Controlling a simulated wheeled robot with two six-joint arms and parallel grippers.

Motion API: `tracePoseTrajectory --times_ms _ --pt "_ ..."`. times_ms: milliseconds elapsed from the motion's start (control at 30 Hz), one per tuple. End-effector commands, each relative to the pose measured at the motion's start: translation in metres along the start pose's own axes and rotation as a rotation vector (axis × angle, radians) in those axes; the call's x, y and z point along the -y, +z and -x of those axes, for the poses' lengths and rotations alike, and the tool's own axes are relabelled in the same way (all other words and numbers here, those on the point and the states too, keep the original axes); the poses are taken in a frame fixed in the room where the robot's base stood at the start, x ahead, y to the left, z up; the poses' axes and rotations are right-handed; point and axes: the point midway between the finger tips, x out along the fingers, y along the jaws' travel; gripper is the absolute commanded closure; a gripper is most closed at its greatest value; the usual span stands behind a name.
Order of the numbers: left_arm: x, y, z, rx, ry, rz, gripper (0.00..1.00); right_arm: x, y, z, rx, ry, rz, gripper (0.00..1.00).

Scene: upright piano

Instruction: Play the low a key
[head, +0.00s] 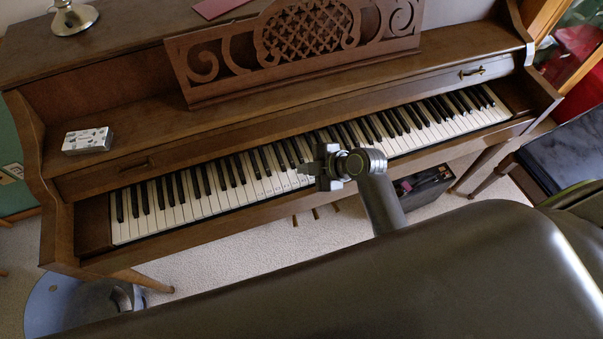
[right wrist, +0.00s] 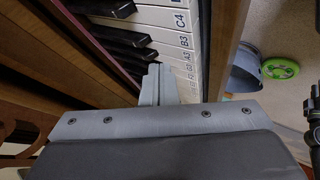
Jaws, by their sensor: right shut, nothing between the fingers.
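The upright piano's keyboard (head: 250,176) runs diagonally across the head view, with its lid open. In the right wrist view, white keys carry labels; C4 (right wrist: 180,20) and B3 (right wrist: 185,41) are clear. A smaller label beyond B3 looks like A3 (right wrist: 189,56); labels further down are too small to read surely. My right gripper (head: 322,168) is shut and empty over the keyboard's middle. In the right wrist view its fingertips (right wrist: 157,68) lie beside the keys around A3 and partly hide lower ones. I cannot tell whether they touch a key. My left gripper is not in view.
The wooden key slip (right wrist: 228,45) borders the keys' front. A carved music stand (head: 300,40) rises behind. A tissue box (head: 88,140) and a lamp base (head: 75,18) stand on the piano. A black bench (head: 568,155) is right; a blue-grey bucket (right wrist: 246,68) stands on the floor.

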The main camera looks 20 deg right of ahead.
Motion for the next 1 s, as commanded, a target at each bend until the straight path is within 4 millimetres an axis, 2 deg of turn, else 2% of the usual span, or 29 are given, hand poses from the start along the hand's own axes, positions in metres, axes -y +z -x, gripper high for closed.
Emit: tracePoseTrajectory --times_ms 1000 --pt "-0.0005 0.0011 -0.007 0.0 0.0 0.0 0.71 0.0059 0.0057 -0.008 0.0 0.0 0.0 1.0"
